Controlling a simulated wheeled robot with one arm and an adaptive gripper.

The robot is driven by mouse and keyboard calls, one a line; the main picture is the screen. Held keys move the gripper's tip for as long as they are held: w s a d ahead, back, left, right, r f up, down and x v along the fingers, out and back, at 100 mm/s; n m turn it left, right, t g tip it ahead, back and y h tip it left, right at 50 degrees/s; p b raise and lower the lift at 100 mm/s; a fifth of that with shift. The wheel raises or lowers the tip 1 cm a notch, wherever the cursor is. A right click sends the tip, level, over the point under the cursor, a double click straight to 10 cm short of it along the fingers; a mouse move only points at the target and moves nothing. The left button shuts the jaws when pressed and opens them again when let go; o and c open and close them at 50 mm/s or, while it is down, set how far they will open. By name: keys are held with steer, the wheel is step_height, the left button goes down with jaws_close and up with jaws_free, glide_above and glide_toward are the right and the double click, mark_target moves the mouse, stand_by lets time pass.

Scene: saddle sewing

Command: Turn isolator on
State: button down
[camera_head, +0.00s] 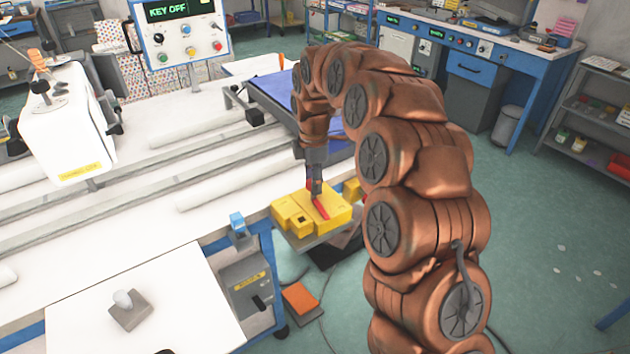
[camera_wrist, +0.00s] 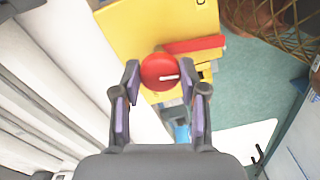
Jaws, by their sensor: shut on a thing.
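The yellow box (camera_head: 290,219) sits at the right edge of the white bench, and it also fills the upper middle of the wrist view (camera_wrist: 125,30). A round red knob (camera_wrist: 158,68) with a white mark lies between my fingertips. A red bar (camera_wrist: 195,45) lies on the box beside it; the bar also shows in the head view (camera_head: 321,208). My gripper (camera_head: 315,186) reaches down onto the box from above. In the wrist view my gripper (camera_wrist: 160,78) is shut on the red knob. My gripper hides the knob in the head view.
A control panel (camera_head: 180,35) reading "KEY OFF" stands at the back. A grey box (camera_head: 247,280) with a dark lever hangs under the bench, below a small blue block (camera_head: 238,224). A white machine head (camera_head: 66,120) stands at left. The green floor (camera_head: 550,240) at right is mostly clear.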

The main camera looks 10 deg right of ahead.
steer(key=shift+w+a+r+n, duration=0.1)
steer(key=shift+r+n, duration=0.1)
steer(key=shift+n, duration=0.6)
steer(key=c, duration=0.9)
jaws_free()
steer(key=shift+o, duration=1.4)
steer(key=shift+f, duration=0.15)
step_height(320, 180, up, 12)
